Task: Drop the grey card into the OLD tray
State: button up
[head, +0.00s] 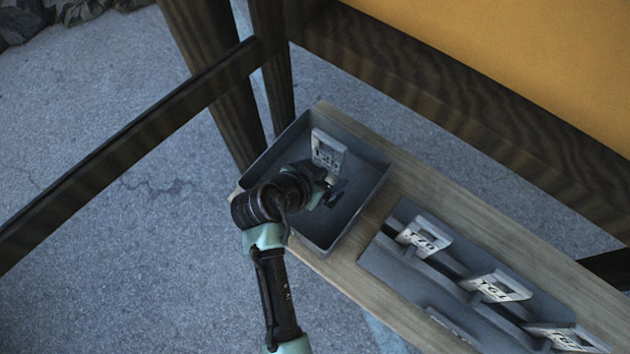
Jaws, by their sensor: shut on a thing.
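A grey card (328,151) with a white label and dark print stands upright at the inner far side of the grey tray (369,174). My gripper (327,186) reaches into the tray from the left and is shut on the grey card near its lower edge. The fingers are small and partly hidden by the wrist. I cannot tell whether the card touches the tray floor. No OLD marking on the tray is legible from here.
A grey rack (392,262) on the same wooden plank (425,195) holds several similar labelled cards, right of the tray. Dark wooden beams (130,150) cross at the left and behind. A yellow panel (530,50) fills the upper right.

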jog(key=shift+f+b, duration=0.9)
jog(key=shift+f, duration=0.6)
jog(key=o, duration=1.5)
jog(key=v, duration=1.3)
jog(key=shift+w+r, duration=0.1)
